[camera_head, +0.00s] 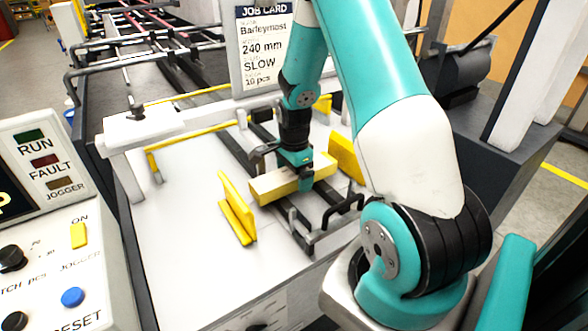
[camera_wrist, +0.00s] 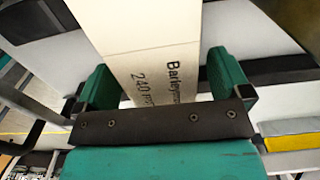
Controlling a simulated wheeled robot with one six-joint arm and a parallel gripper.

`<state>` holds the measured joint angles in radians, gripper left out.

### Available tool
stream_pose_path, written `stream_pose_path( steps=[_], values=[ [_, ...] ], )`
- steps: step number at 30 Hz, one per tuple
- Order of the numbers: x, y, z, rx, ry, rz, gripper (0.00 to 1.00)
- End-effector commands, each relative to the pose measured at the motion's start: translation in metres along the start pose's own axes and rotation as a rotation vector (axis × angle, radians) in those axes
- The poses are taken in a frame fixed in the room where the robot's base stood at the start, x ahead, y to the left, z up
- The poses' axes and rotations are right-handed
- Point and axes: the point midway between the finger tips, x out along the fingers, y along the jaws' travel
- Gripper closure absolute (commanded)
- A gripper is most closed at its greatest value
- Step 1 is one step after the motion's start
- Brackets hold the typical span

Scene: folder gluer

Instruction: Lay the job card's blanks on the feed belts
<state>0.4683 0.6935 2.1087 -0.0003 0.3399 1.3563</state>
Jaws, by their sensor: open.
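The job card (camera_head: 265,48) stands behind the feeder and reads Barleymost, 240 mm, SLOW, 10 pcs. A pale yellow blank or stack of blanks (camera_head: 277,187) lies across the dark feed belts (camera_head: 240,150), between yellow side guides. In the wrist view the cream blank (camera_wrist: 150,35) carries the print "Barleymost" and "240". My gripper (camera_head: 303,178) is right over it, pointing down. In the wrist view its two teal fingers (camera_wrist: 160,85) stand apart, one on each side of the blank. I cannot tell whether they touch it.
A yellow guide (camera_head: 237,208) stands left of the blank and another (camera_head: 346,157) right of it. A black bracket (camera_head: 342,207) is at the front right. The control panel (camera_head: 45,215) is at the left. The white table has free room left of the guides.

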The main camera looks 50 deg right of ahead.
Motion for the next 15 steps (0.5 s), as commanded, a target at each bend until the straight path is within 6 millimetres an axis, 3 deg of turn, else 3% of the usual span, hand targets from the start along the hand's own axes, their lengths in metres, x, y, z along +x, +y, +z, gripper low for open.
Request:
stream_pose_path(
  steps=[5,15],
  values=[
    [-0.016,-0.001,0.0,0.0,0.001,-0.005,0.04],
    [-0.099,-0.001,0.0,0.0,0.002,-0.009,0.04]
  ],
)
